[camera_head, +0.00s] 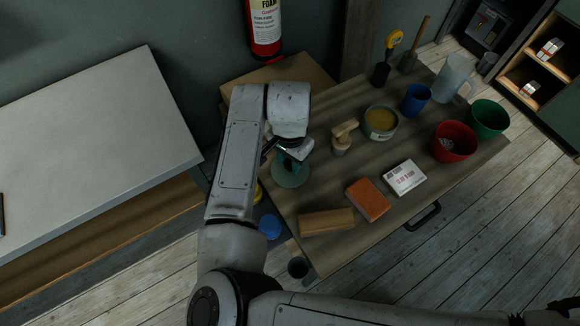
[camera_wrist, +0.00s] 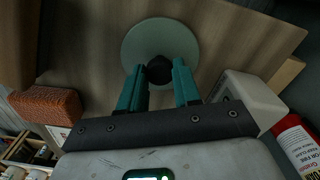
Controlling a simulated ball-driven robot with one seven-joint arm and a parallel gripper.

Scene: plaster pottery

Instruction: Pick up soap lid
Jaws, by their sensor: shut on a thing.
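The soap lid (camera_wrist: 143,38) is a round, pale green-grey disc with a dark knob (camera_wrist: 159,70) at its middle. In the wrist view my gripper (camera_wrist: 160,78) has its two teal fingers on either side of the knob, shut on it. In the head view the lid (camera_head: 291,176) shows below my gripper (camera_head: 290,156), near the table's left edge. My arm and wrist hide part of it there. I cannot tell whether the lid rests on something or is lifted.
A wooden block (camera_head: 326,222), an orange sponge (camera_head: 368,200) and a white box (camera_head: 405,178) lie along the table's front. A wooden-handled brush (camera_head: 343,136), a tin (camera_head: 381,122), a blue cup (camera_head: 415,99), a red bucket (camera_head: 454,141) and a green bucket (camera_head: 487,118) stand to the right.

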